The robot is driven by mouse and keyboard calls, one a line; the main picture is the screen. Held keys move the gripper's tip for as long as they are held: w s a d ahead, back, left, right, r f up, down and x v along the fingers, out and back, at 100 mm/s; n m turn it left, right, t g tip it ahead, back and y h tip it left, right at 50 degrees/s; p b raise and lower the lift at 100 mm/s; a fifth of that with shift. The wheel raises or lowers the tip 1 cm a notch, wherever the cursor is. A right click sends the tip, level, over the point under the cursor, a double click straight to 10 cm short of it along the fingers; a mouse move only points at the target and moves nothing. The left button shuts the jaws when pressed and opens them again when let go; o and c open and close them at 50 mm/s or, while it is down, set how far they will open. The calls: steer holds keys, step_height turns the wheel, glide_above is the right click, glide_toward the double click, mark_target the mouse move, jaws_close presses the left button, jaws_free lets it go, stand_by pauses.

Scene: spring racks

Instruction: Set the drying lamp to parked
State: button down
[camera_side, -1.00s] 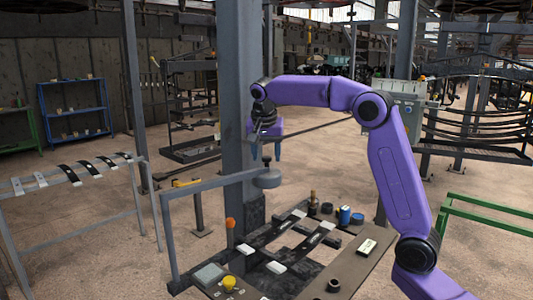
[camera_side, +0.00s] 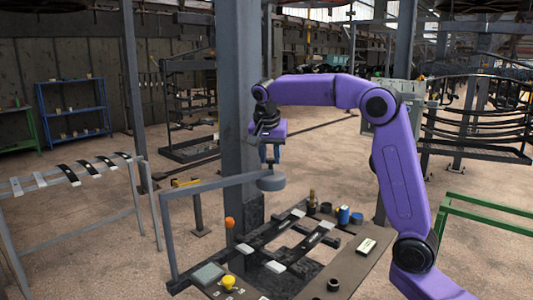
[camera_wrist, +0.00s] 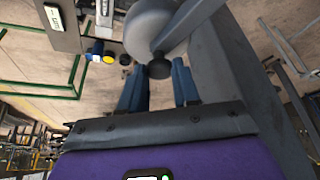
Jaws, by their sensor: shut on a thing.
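The drying lamp is a grey round head (camera_side: 271,182) on a long grey swing arm (camera_side: 215,185) that comes from a post at the bench's left. The head hangs above the back of the bench, near the big column. In the wrist view the lamp head (camera_wrist: 150,25) is at top centre, with a dark knob (camera_wrist: 158,69) beside it. My gripper (camera_side: 269,160) is just above the head, its blue fingers pointing down. In the wrist view my gripper (camera_wrist: 158,80) has a finger on each side of the knob and is shut on it. The finger contact is partly unclear.
The bench below holds dark strips (camera_side: 312,237) with pale ends, a blue can (camera_side: 343,215), a brown bottle (camera_side: 312,198) and a yellow button (camera_side: 229,282). The thick grey column (camera_side: 240,100) stands close behind the lamp.

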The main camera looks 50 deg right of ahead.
steer(key=s+a+m+g, duration=0.4)
steer(key=s+a+m, duration=0.7)
steer(key=s+a, duration=0.9)
steer(key=a+m+g+y, duration=0.1)
steer(key=a+m, duration=0.4)
steer(key=a, duration=0.9)
steer(key=shift+w+m+g, duration=0.2)
steer(key=shift+m+g, duration=0.1)
steer(key=c, duration=0.8)
jaws_free()
